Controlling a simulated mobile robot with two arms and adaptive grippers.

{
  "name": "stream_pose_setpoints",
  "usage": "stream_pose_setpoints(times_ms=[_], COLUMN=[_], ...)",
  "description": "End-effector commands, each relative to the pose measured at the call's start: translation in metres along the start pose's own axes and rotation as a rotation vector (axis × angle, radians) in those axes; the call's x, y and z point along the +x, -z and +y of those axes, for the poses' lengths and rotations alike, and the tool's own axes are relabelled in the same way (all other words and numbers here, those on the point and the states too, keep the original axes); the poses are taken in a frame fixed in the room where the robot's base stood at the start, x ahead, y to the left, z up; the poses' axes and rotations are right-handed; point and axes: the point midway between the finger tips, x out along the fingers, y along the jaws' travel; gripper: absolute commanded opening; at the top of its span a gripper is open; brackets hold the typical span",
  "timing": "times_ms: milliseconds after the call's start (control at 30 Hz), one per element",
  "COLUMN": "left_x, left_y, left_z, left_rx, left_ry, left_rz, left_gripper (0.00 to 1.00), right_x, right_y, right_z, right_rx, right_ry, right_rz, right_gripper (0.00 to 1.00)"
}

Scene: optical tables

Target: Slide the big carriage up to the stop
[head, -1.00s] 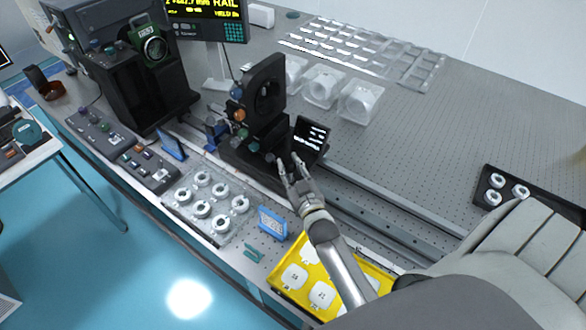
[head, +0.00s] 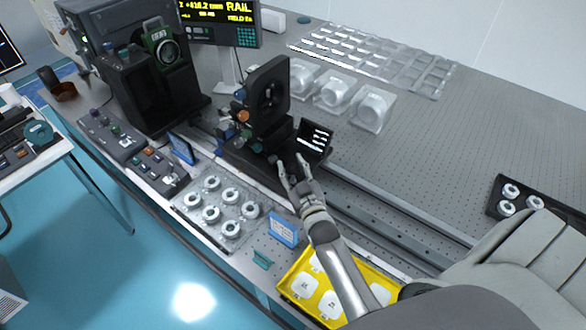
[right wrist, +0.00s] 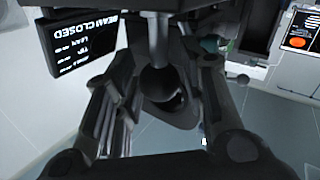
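The big carriage (head: 262,122) is a tall black mount with a round opening and coloured knobs, upright on the rail (head: 400,228). A black screen panel (head: 314,137) sits on its right; it reads "BEAM CLOSED" in the right wrist view (right wrist: 90,40). My right gripper (head: 293,167) is at the carriage's near right side. In the right wrist view its fingers are apart, either side of a dark round knob (right wrist: 160,82); contact is unclear. A small blue part (head: 226,130) is by the carriage's left side, possibly the stop; I cannot tell whether they touch. My left gripper is out of view.
A black machine (head: 150,85) stands at the rail's left. A yellow display (head: 222,15) reads about +416 mm. Clear-packed parts (head: 335,92) stand behind.

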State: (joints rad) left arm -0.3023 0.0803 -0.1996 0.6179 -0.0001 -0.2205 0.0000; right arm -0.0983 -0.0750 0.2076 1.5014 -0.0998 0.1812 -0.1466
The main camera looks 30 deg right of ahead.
Motion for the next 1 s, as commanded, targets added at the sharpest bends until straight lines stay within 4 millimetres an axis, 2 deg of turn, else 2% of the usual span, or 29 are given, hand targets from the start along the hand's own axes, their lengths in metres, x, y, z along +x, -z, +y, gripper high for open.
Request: stream_pose_setpoints(times_ms=[333, 467, 567, 800, 1000], left_x=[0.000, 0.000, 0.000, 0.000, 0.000], left_y=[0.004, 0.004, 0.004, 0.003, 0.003], left_z=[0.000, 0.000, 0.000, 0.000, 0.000], left_rx=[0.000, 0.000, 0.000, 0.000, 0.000], left_ry=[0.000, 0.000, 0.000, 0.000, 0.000], left_rz=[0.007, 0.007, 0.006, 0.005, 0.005], left_gripper=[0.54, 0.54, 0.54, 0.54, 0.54], right_x=[-0.001, -0.007, -0.021, -0.069, -0.102], right_y=[0.000, -0.001, -0.002, -0.001, -0.001], right_z=[0.000, 0.000, 0.000, 0.000, 0.000], right_rx=[-0.001, -0.001, -0.001, 0.000, -0.001], right_ry=[0.000, 0.000, 0.001, 0.000, 0.000], right_rz=[0.000, -0.002, -0.003, -0.003, -0.003], right_gripper=[0.51, 0.51, 0.51, 0.51, 0.51])
